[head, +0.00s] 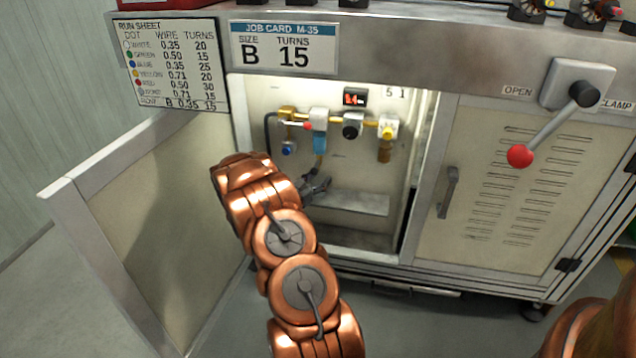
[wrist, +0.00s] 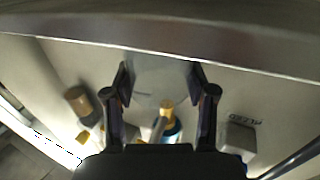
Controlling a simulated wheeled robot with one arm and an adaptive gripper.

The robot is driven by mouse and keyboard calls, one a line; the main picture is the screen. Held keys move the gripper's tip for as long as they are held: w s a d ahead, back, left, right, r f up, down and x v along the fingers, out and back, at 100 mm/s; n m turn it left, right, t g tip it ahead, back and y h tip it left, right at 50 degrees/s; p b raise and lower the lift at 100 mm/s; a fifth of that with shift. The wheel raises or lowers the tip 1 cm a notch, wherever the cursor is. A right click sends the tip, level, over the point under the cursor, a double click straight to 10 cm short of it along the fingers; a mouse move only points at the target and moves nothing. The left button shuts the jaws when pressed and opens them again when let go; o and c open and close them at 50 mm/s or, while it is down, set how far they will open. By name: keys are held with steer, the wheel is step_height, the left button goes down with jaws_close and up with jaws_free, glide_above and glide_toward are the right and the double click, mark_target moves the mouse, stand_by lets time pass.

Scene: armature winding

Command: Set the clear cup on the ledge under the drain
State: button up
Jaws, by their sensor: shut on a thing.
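The clear cup (wrist: 160,75) shows faintly in the wrist view, between the two dark fingers of my gripper (wrist: 160,88), which are shut on it. In the head view my gripper (head: 318,186) is inside the open cabinet, partly behind my arm, and I cannot make out the cup there. The grey ledge (head: 352,203) is to the right of my gripper and slightly lower in the picture. The brass drain (wrist: 167,105) under the blue bowl (head: 320,143) appears close to the cup in the wrist view. I cannot tell whether the cup touches the ledge.
The open cabinet door (head: 150,215) stands left of my arm. Brass pipework (head: 365,122) with valves runs above the ledge. A closed vented door (head: 510,190) and red-knobbed lever (head: 519,156) are at the right. The ledge's right part looks clear.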

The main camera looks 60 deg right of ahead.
steer(key=o, duration=1)
steer(key=shift+a+r, duration=0.1)
steer(key=shift+r, duration=0.1)
steer(key=shift+a, duration=0.35)
steer(key=a+p, duration=0.2)
steer(key=a, duration=0.4)
steer(key=shift+a, duration=0.3)
steer(key=shift+f, duration=0.1)
